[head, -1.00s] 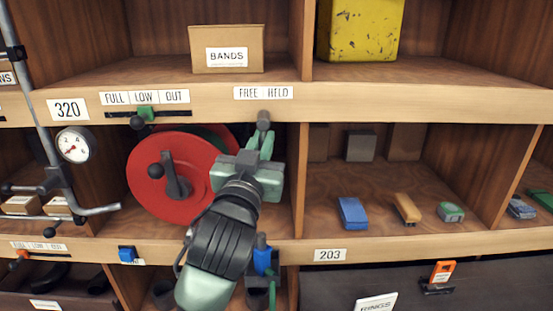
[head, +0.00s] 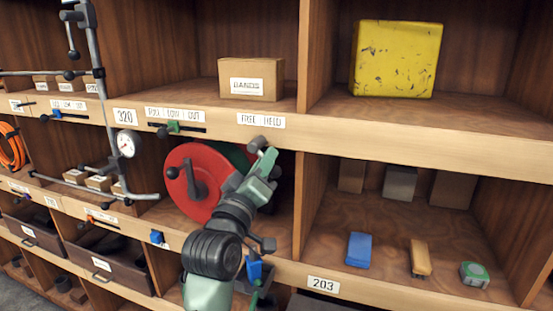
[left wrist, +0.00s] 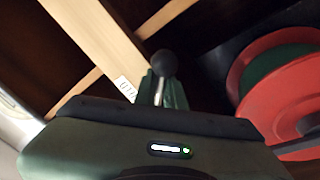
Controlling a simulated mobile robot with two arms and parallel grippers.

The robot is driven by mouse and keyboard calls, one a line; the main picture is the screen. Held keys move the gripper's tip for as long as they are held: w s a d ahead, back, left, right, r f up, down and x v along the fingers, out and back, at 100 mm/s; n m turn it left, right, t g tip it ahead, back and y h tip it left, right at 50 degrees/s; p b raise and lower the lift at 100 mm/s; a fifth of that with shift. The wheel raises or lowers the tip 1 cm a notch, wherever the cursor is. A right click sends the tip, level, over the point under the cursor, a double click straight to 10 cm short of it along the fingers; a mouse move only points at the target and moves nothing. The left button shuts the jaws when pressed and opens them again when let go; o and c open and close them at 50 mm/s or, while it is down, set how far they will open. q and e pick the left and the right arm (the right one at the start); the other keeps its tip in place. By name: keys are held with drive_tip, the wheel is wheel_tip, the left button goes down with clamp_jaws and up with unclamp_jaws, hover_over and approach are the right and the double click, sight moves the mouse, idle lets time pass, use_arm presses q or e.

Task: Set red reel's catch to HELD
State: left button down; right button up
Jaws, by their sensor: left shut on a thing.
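The red reel (head: 193,186) is in the cubby under the shelf edge, with a dark crank on its face; it also shows in the left wrist view (left wrist: 275,95). Its catch (head: 258,143) is a lever with a dark ball knob, below the FREE HELD label (head: 261,120). In the left wrist view the catch's ball (left wrist: 165,63) stands on a metal stem that runs down between the fingers. My left gripper (head: 264,163) is shut on the catch. I cannot tell which word the catch sits under. My right gripper is not in view.
A green slider (head: 173,127) sits on the shelf edge left of the catch. A gauge (head: 127,144) and grey pipe stand farther left. A BANDS box (head: 251,79) and yellow box (head: 396,58) are above. A divider stands right of the reel.

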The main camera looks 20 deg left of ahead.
use_arm(q)
drive_tip(key=shift+d+r+n, duration=0.1)
drive_tip(key=shift+r+n, duration=0.1)
drive_tip(key=shift+n, duration=0.3)
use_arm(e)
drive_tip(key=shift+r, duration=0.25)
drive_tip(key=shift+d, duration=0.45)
use_arm(q)
drive_tip(key=c, duration=1.5)
unclamp_jaws()
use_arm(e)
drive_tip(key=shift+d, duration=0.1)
use_arm(q)
drive_tip(key=shift+f, duration=0.1)
drive_tip(key=shift+s+f, duration=0.15)
drive_tip(key=shift+s, duration=0.1)
drive_tip(key=b+v, duration=0.2)
drive_tip(key=v, duration=0.5)
drive_tip(key=shift+s+b, duration=0.15)
drive_tip(key=shift+b, duration=0.15)
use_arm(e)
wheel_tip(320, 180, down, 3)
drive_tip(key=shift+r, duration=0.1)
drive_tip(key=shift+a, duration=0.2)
